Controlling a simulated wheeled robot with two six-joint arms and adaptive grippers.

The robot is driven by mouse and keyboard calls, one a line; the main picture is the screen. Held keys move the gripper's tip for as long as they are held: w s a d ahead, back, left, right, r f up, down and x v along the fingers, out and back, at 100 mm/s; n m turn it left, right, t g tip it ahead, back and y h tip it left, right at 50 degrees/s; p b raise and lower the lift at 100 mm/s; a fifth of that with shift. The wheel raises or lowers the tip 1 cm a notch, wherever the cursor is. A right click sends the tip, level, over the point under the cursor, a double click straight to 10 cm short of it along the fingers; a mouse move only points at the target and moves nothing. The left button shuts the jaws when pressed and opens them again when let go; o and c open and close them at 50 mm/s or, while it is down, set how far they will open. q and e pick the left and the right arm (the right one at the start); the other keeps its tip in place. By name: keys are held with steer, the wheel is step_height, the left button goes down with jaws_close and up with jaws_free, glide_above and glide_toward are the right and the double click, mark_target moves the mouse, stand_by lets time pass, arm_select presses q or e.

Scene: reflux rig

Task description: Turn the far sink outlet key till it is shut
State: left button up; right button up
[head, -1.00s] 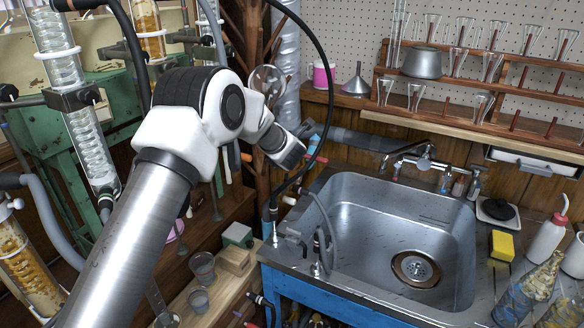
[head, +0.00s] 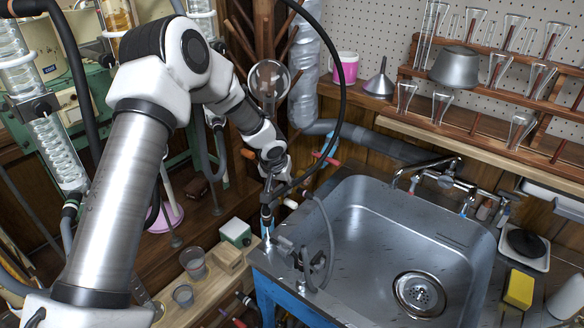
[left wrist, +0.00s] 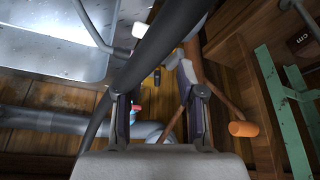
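The steel sink (head: 375,225) stands at the right in the head view. Grey outlet fittings (head: 308,268) with curved hoses stand at its left corner; I cannot tell which part is the far key, or whether it is shut. My left gripper (head: 275,175) hangs beyond and left of these fittings, beside a black hose. In the left wrist view my left gripper (left wrist: 160,105) has its two fingers well apart. A dark hose crosses in front of them. A small red and blue piece (left wrist: 137,110) shows beyond the fingers. My right gripper is not in view.
A black hose (head: 347,90) arches beside my left arm. A wooden peg rack (head: 265,35) and a foil-wrapped pipe (head: 304,70) stand behind it. The faucet (head: 440,178) is at the sink's back. Small beakers (head: 193,262) stand at lower left. The sink basin is clear.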

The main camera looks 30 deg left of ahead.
arm_select(q)
steer(key=p, duration=0.2)
glide_above(292, 177)
steer(key=s, duration=0.2)
steer(key=shift+d, duration=0.2)
steer(key=x, duration=0.5)
steer(key=shift+f, duration=0.15)
steer(key=shift+s, duration=0.1)
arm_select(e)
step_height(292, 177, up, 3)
arm_select(q)
jaws_close()
